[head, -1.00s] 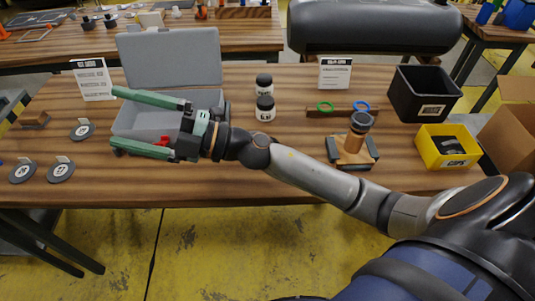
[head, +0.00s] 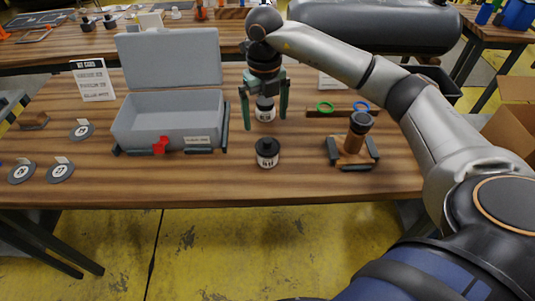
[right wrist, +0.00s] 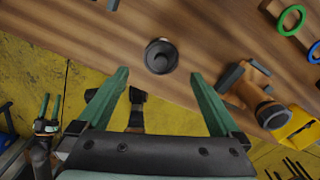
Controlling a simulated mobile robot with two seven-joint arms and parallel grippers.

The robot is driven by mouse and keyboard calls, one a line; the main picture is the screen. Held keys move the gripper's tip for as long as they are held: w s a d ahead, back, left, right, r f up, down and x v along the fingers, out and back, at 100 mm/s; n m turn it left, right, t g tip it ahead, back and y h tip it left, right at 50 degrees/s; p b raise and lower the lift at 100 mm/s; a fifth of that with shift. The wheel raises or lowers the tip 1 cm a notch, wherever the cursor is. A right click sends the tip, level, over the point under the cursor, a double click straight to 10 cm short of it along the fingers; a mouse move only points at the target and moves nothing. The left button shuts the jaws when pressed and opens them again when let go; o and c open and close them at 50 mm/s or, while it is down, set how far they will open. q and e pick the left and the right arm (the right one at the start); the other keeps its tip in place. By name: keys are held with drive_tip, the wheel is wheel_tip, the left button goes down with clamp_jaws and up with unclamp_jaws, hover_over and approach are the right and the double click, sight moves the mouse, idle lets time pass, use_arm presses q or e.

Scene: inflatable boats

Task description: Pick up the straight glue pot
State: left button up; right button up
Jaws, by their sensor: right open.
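A black-and-white glue pot (head: 267,153) stands upright at the front middle of the table. A second similar pot (head: 265,113) stands behind it; its top is partly covered by my right gripper (head: 266,119). I cannot read which label says straight. My right gripper points down, open and empty, its green fingers either side of the second pot in the head view. In the right wrist view one dark-topped pot (right wrist: 160,57) shows ahead of the fingers, apart from them. What looks like my left gripper (right wrist: 48,108) is small at the left there; its jaws are unclear.
An open grey kit box (head: 168,125) with a red piece at its front is left of the pots. A wooden fixture (head: 352,158) with a brown cylinder stands right. Green (head: 325,107) and blue rings sit on a rack behind it. The table's front edge is near.

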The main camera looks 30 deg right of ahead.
sight(267, 149)
wheel_tip(267, 149, down, 6)
drive_tip(key=shift+f, duration=0.25)
drive_tip(key=f, duration=0.2)
drive_tip(key=f+p, duration=0.1)
drive_tip(key=f, duration=0.1)
drive_tip(key=shift+s+d, duration=0.1)
drive_tip(key=shift+s, duration=0.3)
drive_tip(key=shift+f, duration=0.7)
drive_tip(key=shift+c, duration=0.4)
drive_tip(key=shift+w+r, duration=0.1)
drive_tip(key=c, duration=1.2)
